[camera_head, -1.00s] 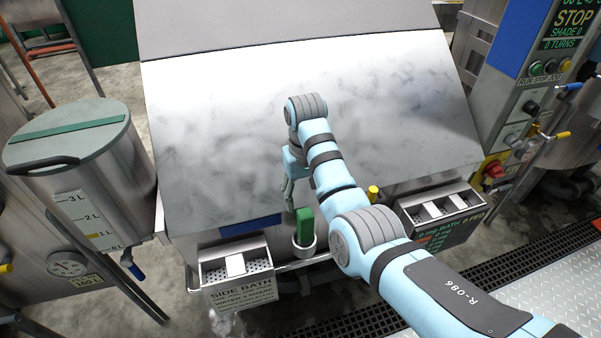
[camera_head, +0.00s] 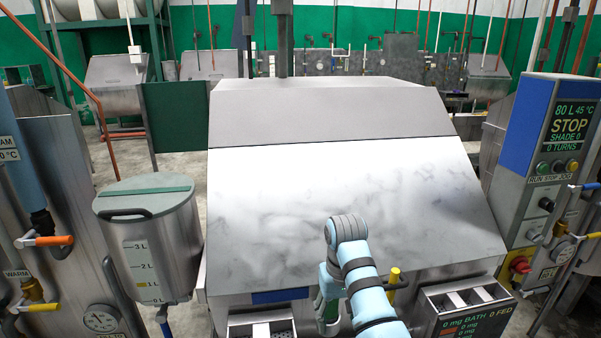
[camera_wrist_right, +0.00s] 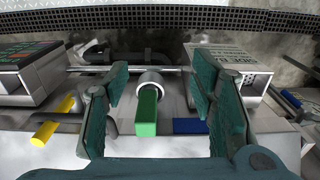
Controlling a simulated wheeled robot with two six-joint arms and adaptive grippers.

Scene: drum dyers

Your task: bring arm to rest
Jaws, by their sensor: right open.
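My right arm reaches up from the bottom of the head view to the front of the steel dyeing machine (camera_head: 350,200). My right gripper (camera_wrist_right: 162,78) is open and empty, its teal fingers spread wide in the wrist view. A green handle (camera_wrist_right: 147,112) on a round collar shows between the fingers, apart from both in the picture. In the head view the gripper and the handle are partly hidden at the bottom edge, behind my wrist. My left arm and gripper are not in view.
A lidded steel measuring vessel (camera_head: 150,240) stands left. A control panel (camera_head: 565,130) reading STOP stands right. A floor grate (camera_wrist_right: 160,18) crosses the wrist view.

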